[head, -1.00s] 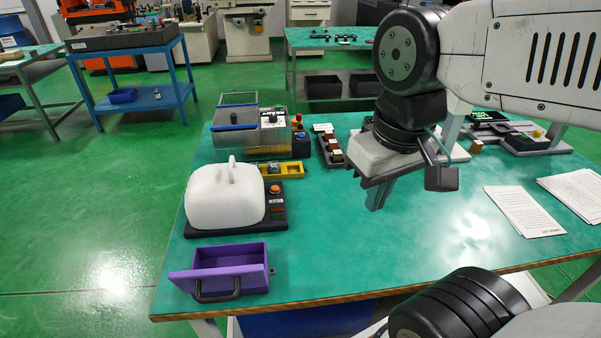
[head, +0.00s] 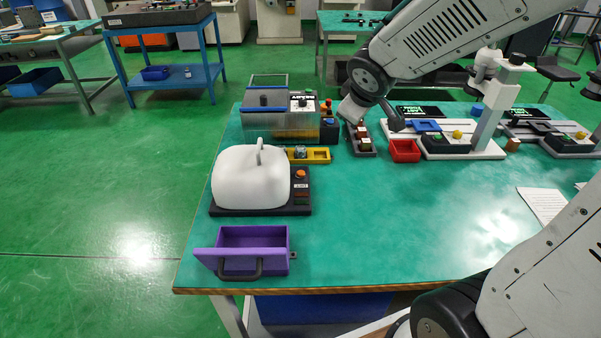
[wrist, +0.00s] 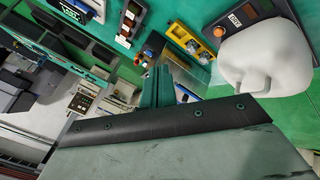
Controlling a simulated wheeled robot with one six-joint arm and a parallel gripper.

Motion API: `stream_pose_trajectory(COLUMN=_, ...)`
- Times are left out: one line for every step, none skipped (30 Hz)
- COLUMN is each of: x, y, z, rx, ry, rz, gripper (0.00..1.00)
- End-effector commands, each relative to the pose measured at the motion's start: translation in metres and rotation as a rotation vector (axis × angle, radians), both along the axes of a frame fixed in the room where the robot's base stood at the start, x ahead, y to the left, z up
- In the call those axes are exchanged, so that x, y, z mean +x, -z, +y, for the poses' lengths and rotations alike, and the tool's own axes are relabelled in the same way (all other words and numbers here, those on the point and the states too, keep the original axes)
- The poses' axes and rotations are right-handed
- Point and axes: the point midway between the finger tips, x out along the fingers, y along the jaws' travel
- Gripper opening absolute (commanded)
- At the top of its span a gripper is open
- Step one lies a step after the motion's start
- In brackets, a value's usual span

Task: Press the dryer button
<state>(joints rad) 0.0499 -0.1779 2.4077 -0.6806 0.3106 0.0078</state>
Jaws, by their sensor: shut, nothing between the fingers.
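The dryer looks to be the white domed unit (head: 250,180) with a top handle, on a dark base at the left of the green table. Its orange button (head: 300,174) is on the base's right side, above a small label. In the wrist view, the white dome (wrist: 262,62) and orange button (wrist: 219,32) show at the upper right. My gripper (wrist: 157,88) is shut and empty, in the air, apart from the button. In the head view it is behind and right of the dryer, partly hidden by my wrist.
A clear-walled box (head: 270,125) with a blue handle stands behind the dryer. A yellow tray (head: 318,156) lies close to the button. A purple drawer (head: 240,240) is in front. A dark rack (head: 362,150) and red bin (head: 404,151) stand right. The table's front middle is clear.

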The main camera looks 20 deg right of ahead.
Motion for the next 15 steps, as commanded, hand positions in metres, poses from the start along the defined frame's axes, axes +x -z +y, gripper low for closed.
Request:
stream_pose_trajectory(x=0.025, y=0.017, z=0.006, rx=-0.015, ry=-0.089, rz=-0.014, gripper=0.00)
stream_pose_trajectory(x=0.039, y=0.025, z=0.011, rx=-0.020, ry=-0.147, rz=-0.029, gripper=0.00)
stream_pose_trajectory(x=0.054, y=0.037, z=0.019, rx=-0.023, ry=-0.224, rz=-0.046, gripper=0.00)
stream_pose_trajectory(x=0.065, y=0.045, z=0.025, rx=-0.021, ry=-0.281, rz=-0.058, gripper=0.00)
stream_pose_trajectory(x=0.073, y=0.054, z=0.032, rx=-0.017, ry=-0.336, rz=-0.069, gripper=0.00)
stream_pose_trajectory(x=0.082, y=0.066, z=0.041, rx=-0.007, ry=-0.403, rz=-0.077, gripper=0.00)
stream_pose_trajectory(x=0.088, y=0.073, z=0.048, rx=0.001, ry=-0.450, rz=-0.082, gripper=0.00)
stream_pose_trajectory(x=0.092, y=0.081, z=0.054, rx=0.011, ry=-0.493, rz=-0.088, gripper=0.00)
stream_pose_trajectory(x=0.097, y=0.089, z=0.062, rx=0.024, ry=-0.543, rz=-0.093, gripper=0.00)
stream_pose_trajectory(x=0.099, y=0.095, z=0.067, rx=0.034, ry=-0.577, rz=-0.097, gripper=0.00)
stream_pose_trajectory(x=0.100, y=0.100, z=0.072, rx=0.043, ry=-0.604, rz=-0.099, gripper=0.00)
stream_pose_trajectory(x=0.102, y=0.105, z=0.077, rx=0.053, ry=-0.635, rz=-0.102, gripper=0.00)
stream_pose_trajectory(x=0.103, y=0.108, z=0.079, rx=0.060, ry=-0.654, rz=-0.104, gripper=0.00)
stream_pose_trajectory(x=0.103, y=0.110, z=0.082, rx=0.066, ry=-0.668, rz=-0.107, gripper=0.00)
stream_pose_trajectory(x=0.104, y=0.112, z=0.084, rx=0.070, ry=-0.681, rz=-0.107, gripper=0.00)
